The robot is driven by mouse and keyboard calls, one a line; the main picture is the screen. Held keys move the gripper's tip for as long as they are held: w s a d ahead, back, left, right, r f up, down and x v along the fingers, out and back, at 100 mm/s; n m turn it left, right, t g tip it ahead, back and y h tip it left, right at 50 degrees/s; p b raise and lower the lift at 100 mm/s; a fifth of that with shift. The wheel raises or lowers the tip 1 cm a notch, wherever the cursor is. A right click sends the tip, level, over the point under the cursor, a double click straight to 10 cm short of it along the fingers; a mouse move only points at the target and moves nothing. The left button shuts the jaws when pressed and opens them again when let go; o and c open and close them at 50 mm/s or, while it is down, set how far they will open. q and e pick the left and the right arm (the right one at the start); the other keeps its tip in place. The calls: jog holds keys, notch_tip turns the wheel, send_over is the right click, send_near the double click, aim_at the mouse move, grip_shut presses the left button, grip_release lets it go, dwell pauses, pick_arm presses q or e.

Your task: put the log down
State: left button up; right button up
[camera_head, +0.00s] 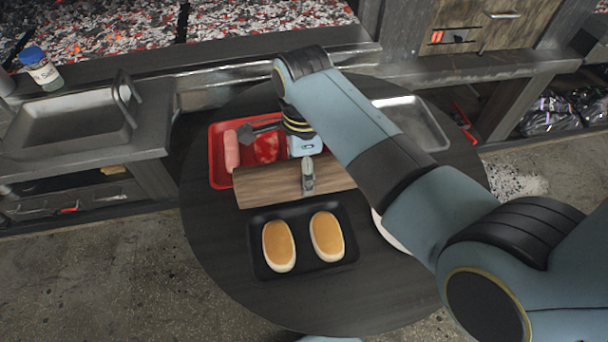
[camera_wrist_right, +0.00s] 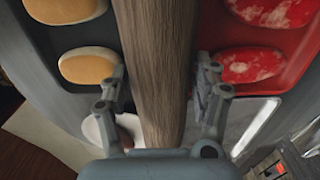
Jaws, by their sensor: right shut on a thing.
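The log (camera_head: 262,186) is a long brown wooden block. It lies level, left to right, between the red tray and the black tray in the head view. My right gripper (camera_head: 308,176) comes down over it, right of its middle, and is shut on it. In the right wrist view the log (camera_wrist_right: 155,50) runs between the two fingers of the gripper (camera_wrist_right: 163,80). I cannot tell whether its underside touches the table (camera_head: 215,235). My left gripper is not in view.
The red tray (camera_head: 218,172) holds a pink roll, red meat and a dark tool. The black tray (camera_head: 302,226) holds two buns. A metal tray (camera_head: 425,125) and a partly hidden white plate (camera_head: 385,232) are at the right. The table's left edge is clear.

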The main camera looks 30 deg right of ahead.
jog(key=shift+f, duration=1.85)
jog(key=shift+f, duration=0.15)
jog(key=o, duration=1.7)
